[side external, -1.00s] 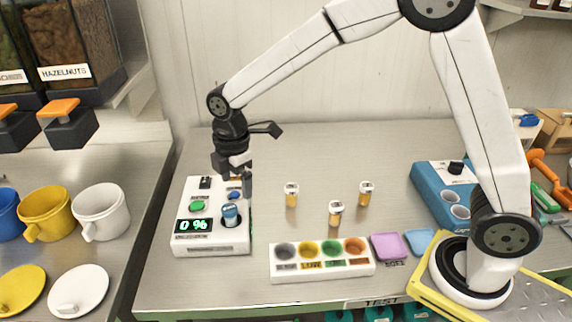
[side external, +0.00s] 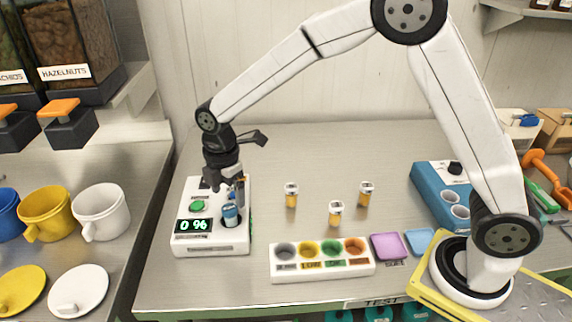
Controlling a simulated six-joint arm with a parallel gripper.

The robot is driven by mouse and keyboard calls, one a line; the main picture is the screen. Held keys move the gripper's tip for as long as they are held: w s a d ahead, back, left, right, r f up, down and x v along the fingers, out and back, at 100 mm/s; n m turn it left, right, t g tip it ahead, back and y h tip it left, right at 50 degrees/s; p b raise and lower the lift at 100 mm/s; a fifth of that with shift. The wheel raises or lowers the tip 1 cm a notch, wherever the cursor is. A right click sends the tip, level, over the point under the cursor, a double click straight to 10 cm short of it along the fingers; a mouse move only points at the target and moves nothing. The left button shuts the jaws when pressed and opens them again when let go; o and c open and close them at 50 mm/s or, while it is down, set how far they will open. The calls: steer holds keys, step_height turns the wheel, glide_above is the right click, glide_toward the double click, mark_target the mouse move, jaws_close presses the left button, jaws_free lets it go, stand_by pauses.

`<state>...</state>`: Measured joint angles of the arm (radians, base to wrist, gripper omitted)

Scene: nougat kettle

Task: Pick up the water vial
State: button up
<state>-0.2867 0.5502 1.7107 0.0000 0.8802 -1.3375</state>
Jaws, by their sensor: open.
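My gripper (side external: 229,198) is open and points down at the top of this vial. One finger shows close beside the vial's upper part. I cannot tell whether the fingers touch it, and the gripper hides part of the device's back. Three amber vials with white caps stand on the table to the right, one of them at the front (side external: 335,213).
A white rack (side external: 322,270) with coloured wells lies in front, with purple (side external: 389,246) and light blue pads beside it. A blue two-hole block (side external: 444,190) is near my base. Mugs and lids stand on the left counter. The table behind the amber vials is clear.

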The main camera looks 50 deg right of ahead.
mark_target(229, 207)
steer(key=shift+w+f, duration=0.1)
steer(key=shift+f, duration=2.5)
jaws_close()
steer(key=shift+r, duration=0.15)
